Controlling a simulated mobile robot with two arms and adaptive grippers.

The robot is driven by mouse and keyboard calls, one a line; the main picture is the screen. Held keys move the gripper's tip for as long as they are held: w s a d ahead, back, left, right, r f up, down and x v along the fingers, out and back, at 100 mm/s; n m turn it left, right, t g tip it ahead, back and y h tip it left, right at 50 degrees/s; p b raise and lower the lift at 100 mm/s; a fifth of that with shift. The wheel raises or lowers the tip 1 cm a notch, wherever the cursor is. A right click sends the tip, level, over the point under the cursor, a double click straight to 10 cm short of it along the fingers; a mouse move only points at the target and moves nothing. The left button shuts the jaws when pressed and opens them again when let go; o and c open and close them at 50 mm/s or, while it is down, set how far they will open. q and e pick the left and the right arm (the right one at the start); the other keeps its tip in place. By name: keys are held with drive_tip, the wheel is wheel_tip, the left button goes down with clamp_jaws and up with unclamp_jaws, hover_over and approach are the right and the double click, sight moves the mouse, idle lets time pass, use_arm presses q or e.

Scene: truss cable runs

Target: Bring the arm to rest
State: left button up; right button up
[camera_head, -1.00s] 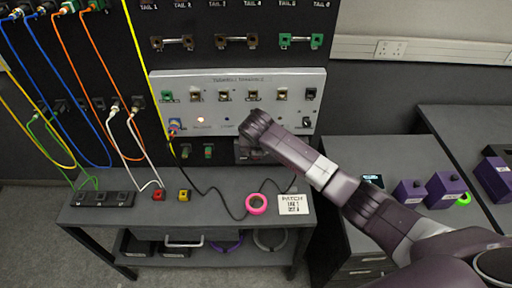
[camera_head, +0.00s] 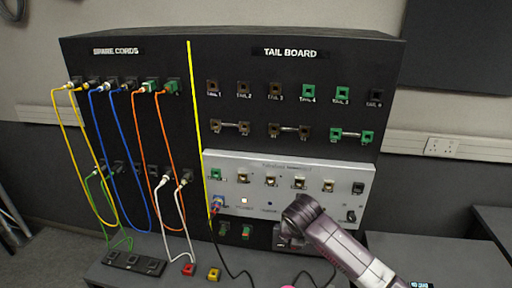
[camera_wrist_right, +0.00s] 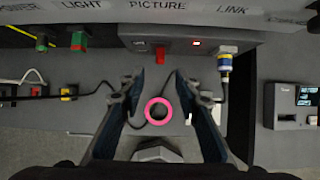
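My right arm (camera_head: 345,250) comes in from the lower right in the head view. Its wrist end is just in front of the lower edge of the silver panel (camera_head: 225,165), and the fingers are hidden there. In the right wrist view my right gripper (camera_wrist_right: 158,85) has its two fingers wide apart with nothing between the tips. A pink ring (camera_wrist_right: 158,122) lies on the grey bench (camera_wrist_right: 70,130) beyond the fingers. My left gripper is in neither view.
The black tail board (camera_head: 320,80) stands behind the panel. Yellow, blue, orange and white cords (camera_head: 160,130) hang at the left. A blue-banded plug (camera_wrist_right: 224,65) with a dark cable sits in the panel. Red (camera_head: 188,269) and yellow (camera_head: 213,274) blocks stand on the bench.

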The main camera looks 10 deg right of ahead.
drive_tip(key=s+a+f+m+g+y, duration=0.1)
drive_tip(key=s+a+f+m, duration=0.25)
drive_tip(key=s+m, duration=0.4)
drive_tip(key=s+a+f+m+y, duration=0.2)
drive_tip(key=s+f+m, duration=0.25)
drive_tip(key=s, duration=0.55)
drive_tip(key=s+d+r+m+g+h, duration=0.1)
drive_tip(key=s+d+m, duration=0.3)
drive_tip(key=s+m, duration=0.55)
drive_tip(key=s+d+r+m, duration=0.1)
drive_tip(key=s+d+m, duration=0.2)
drive_tip(key=s+m, duration=0.65)
wheel_tip(320, 180, down, 33)
drive_tip(key=s+g+b, duration=0.1)
drive_tip(key=s+b, duration=0.1)
drive_tip(key=b, duration=0.6)
drive_tip(key=s+d+f+b, duration=0.1)
drive_tip(key=s+f+b, duration=0.2)
drive_tip(key=s+f, duration=0.5)
drive_tip(key=s+d+f+g+b, duration=0.1)
drive_tip(key=s+d+f+b, duration=0.1)
drive_tip(key=s+f, duration=0.7)
wheel_tip(320, 180, down, 7)
drive_tip(key=shift+s+d+f+n+g+b, duration=0.1)
drive_tip(key=shift+s+d+n+g+b, duration=0.2)
drive_tip(key=shift+b, duration=0.35)
